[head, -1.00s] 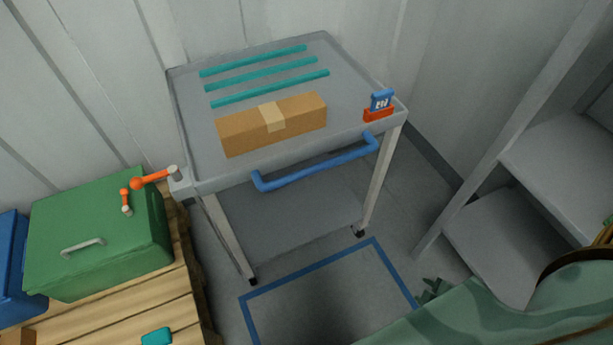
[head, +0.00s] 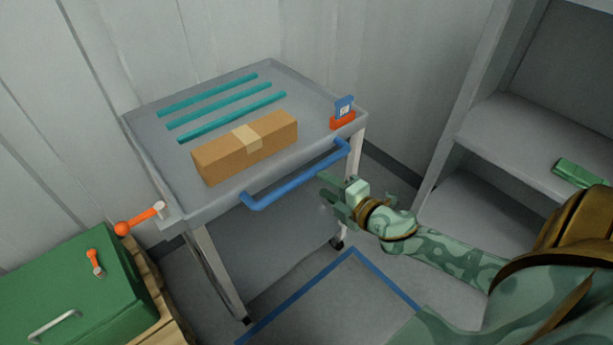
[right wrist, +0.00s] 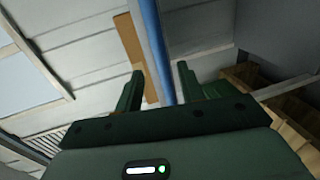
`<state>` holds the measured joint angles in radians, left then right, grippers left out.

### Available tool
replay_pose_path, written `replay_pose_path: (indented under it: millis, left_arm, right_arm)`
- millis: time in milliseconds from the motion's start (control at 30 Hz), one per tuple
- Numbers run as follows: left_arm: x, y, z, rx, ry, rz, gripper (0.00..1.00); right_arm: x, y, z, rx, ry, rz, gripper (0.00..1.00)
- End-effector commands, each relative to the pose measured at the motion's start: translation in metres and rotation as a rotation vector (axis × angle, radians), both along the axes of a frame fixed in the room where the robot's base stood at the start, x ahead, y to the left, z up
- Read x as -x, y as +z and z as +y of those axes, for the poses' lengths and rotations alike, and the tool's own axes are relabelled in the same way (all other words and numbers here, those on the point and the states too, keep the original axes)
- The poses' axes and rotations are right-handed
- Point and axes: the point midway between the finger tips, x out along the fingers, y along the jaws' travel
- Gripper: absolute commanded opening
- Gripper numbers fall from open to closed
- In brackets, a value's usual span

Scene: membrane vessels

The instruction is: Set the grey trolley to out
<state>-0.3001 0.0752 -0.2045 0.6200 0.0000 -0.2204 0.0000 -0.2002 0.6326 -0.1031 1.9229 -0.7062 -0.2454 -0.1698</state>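The grey trolley (head: 158,148) stands against the wall in the head view, left of the middle. Its blue handle (head: 298,176) runs along the front edge. The handle also shows in the right wrist view (right wrist: 157,45), running lengthwise beyond and between the finger tips. My right gripper (head: 326,194) is open and empty, just in front of and below the handle's right end. It appears apart from the handle. An orange-knobbed lever (head: 140,220) sits at the trolley's front left corner. A blue outline (head: 385,278) is marked on the floor in front. My left gripper is out of view.
A cardboard box (head: 220,160), teal strips (head: 230,110) and a blue tag in a red holder (head: 342,121) are on the trolley top. A green case (head: 60,290) stands close at the left. A grey shelf unit (head: 490,130) stands at the right. The floor before the trolley looks clear.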

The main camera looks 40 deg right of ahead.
Motion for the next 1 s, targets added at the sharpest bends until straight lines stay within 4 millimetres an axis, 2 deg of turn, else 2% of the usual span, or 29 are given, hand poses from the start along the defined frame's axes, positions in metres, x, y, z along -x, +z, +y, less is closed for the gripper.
replay_pose_path:
  millis: [100,300,500,733,867,1000]
  left_arm:
    - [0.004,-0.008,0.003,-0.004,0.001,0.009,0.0]
    - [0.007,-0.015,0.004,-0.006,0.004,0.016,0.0]
    - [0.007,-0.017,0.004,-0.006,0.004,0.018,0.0]
    - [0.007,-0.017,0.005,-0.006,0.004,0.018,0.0]
    - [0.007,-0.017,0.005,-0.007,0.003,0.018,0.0]
    - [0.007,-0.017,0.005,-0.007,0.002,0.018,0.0]
  right_arm:
    - [-0.029,-0.008,0.002,0.001,-0.001,0.0,0.39]
    - [-0.061,-0.014,0.004,-0.001,-0.001,0.001,0.39]
    - [-0.071,-0.015,0.005,0.0,-0.002,0.002,0.39]
    - [-0.071,-0.015,0.005,-0.002,-0.001,0.002,0.39]
    - [-0.071,-0.015,0.005,-0.002,-0.001,0.002,0.03]
    - [-0.071,-0.015,0.005,-0.003,-0.002,0.002,0.0]
